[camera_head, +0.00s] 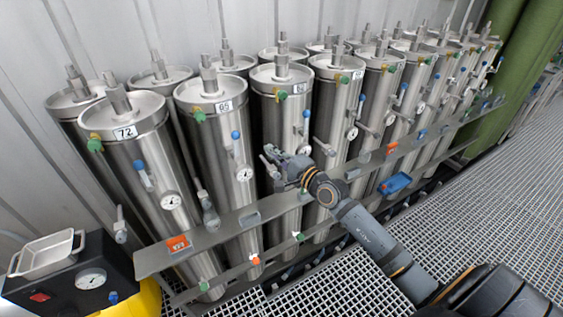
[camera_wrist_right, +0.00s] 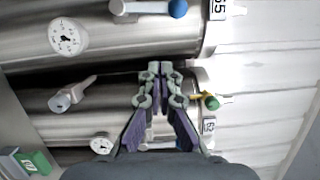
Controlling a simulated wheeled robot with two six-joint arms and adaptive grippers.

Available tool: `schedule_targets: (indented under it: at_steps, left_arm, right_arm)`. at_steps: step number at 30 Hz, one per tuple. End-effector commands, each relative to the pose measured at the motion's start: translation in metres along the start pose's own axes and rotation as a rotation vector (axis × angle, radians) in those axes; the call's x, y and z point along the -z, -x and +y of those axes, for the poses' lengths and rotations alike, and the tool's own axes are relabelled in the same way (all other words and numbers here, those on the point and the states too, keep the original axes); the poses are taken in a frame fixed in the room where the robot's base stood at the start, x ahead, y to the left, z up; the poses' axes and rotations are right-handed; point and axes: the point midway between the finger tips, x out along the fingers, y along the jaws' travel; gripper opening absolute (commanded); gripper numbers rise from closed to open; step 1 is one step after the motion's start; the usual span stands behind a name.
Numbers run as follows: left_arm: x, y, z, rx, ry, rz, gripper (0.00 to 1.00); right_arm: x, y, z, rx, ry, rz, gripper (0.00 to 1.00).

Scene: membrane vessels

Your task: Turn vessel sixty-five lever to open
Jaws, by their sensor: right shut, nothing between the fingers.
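Vessel 65 (camera_head: 216,125) is a steel cylinder with a white "65" label, second from the left in the front row. Its lever, with a blue knob (camera_head: 235,135), sits above a round gauge (camera_head: 244,173). In the wrist view the vessel (camera_wrist_right: 130,35) lies across the top, with its blue-knobbed lever (camera_wrist_right: 178,8) at the upper edge and gauge (camera_wrist_right: 67,37) to the left. My right gripper (camera_head: 268,163) is in front of the neighbouring vessel, right of vessel 65. Its fingers (camera_wrist_right: 158,70) are shut and empty, apart from the lever. My left gripper is not in view.
The neighbouring vessel (camera_head: 282,110) stands close on the right, vessel 72 (camera_head: 135,140) on the left. A grey rail (camera_head: 215,233) crosses the vessels' lower front. A black box with a gauge (camera_head: 90,279) stands lower left. Grated floor (camera_head: 480,210) is open at right.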

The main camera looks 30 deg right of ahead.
Motion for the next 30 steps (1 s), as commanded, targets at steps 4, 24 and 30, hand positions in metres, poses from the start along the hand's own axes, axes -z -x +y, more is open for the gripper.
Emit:
schedule_targets:
  at_steps: [4,24,30]
  left_arm:
    - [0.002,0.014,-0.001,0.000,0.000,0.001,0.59]
    - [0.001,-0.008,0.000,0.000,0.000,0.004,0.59]
    - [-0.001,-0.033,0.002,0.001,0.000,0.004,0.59]
  right_arm:
    - [-0.001,0.026,-0.003,-0.006,0.002,-0.001,0.00]
    - [0.008,0.037,0.004,-0.002,0.002,-0.001,0.00]
    - [0.010,0.021,0.009,0.005,-0.001,0.005,0.00]
